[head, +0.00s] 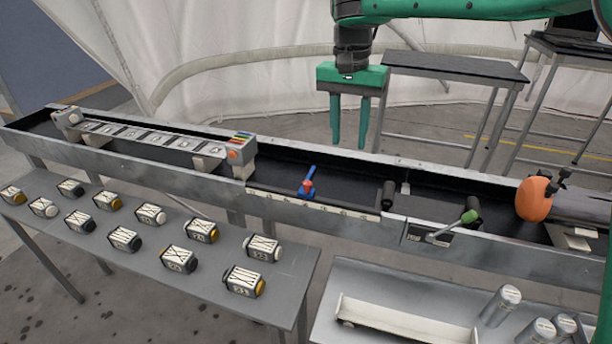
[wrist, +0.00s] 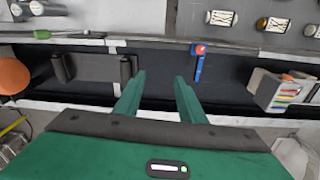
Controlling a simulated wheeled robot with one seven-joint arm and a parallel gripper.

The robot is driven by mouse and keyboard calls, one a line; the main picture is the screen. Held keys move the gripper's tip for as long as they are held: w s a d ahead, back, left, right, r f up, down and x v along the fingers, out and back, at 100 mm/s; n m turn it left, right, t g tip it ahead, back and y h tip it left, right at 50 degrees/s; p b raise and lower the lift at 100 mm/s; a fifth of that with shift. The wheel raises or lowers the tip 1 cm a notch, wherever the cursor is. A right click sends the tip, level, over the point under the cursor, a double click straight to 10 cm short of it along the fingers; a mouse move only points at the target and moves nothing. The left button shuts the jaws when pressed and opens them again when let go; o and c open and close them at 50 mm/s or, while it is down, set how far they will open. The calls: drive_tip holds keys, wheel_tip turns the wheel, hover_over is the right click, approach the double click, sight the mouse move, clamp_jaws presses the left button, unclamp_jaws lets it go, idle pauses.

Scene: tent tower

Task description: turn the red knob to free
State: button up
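A small red knob (head: 307,188) with a blue bar sits in the middle of the long grey trough. In the wrist view the red knob (wrist: 199,50) is at the trough's far side, with the blue bar (wrist: 198,70) reaching down from it toward my gripper. My gripper (head: 349,147) is open and empty, fingers pointing down, above and to the right of the knob in the head view. In the wrist view my gripper (wrist: 157,80) has its fingers apart, left of the blue bar and not touching it. I cannot read any marking by the knob.
A green-tipped lever (head: 468,217) and an orange round part (head: 535,198) stand to the right. A rack of labelled plates (head: 150,136) with an orange-red end button fills the trough's left. Labelled canisters (head: 124,238) lie on the front table. Space above the trough is clear.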

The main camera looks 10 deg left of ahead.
hover_over(307, 182)
drive_tip(key=f, duration=0.1)
drive_tip(key=shift+y, duration=0.3)
wheel_tip(307, 182, down, 11)
drive_tip(key=shift+r, duration=0.15)
drive_tip(key=c, duration=0.9)
drive_tip(key=shift+r, duration=0.1)
clamp_jaws()
